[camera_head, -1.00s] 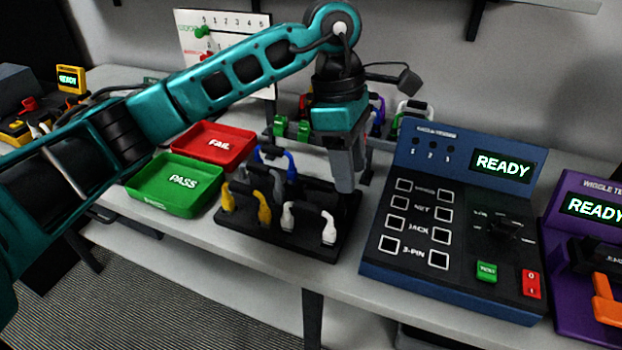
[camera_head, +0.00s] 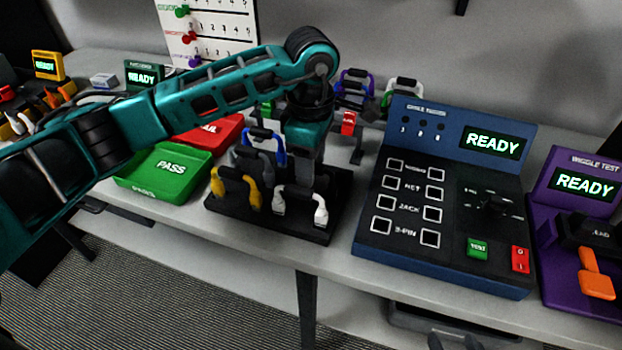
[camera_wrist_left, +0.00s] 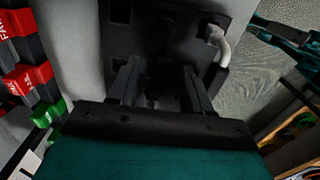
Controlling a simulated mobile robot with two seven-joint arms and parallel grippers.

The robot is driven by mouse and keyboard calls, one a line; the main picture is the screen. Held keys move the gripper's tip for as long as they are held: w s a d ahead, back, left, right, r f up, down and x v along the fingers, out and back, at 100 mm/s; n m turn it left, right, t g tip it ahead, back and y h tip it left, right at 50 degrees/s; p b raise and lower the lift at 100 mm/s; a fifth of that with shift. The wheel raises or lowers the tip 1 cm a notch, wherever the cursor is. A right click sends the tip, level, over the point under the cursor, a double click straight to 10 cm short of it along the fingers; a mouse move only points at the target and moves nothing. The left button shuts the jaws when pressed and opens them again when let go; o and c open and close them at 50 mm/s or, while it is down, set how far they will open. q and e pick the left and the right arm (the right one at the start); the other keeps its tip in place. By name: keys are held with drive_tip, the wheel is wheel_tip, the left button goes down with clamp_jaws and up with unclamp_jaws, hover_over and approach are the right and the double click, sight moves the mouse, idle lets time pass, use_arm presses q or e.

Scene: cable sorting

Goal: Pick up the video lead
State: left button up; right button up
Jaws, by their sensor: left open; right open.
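A black rack (camera_head: 228,206) on the table holds several short leads with dark-backed loops: blue (camera_head: 279,152), yellow (camera_head: 252,195), white (camera_head: 320,208) and grey (camera_head: 240,160). No label shows which is the video lead. My left gripper (camera_head: 306,178) points down over the back right of the rack, behind the white lead and right of the blue one. In the left wrist view its two fingers (camera_wrist_left: 160,92) are apart, with dark rack between and beyond them; whether a dark lead lies there I cannot tell. What seem to be my right gripper's fingertips (camera_head: 454,343) show apart at the bottom edge.
A green PASS tray (camera_head: 140,185) and a red FAIL tray (camera_head: 225,140) stand left of the rack. A blue cable tester (camera_head: 365,225) is close on its right, then a purple wiggle tester (camera_head: 545,290). More leads, purple (camera_head: 352,78) and green-ended, hang behind.

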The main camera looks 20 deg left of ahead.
use_arm(q)
drive_tip(key=shift+f, duration=1.25)
clamp_jaws()
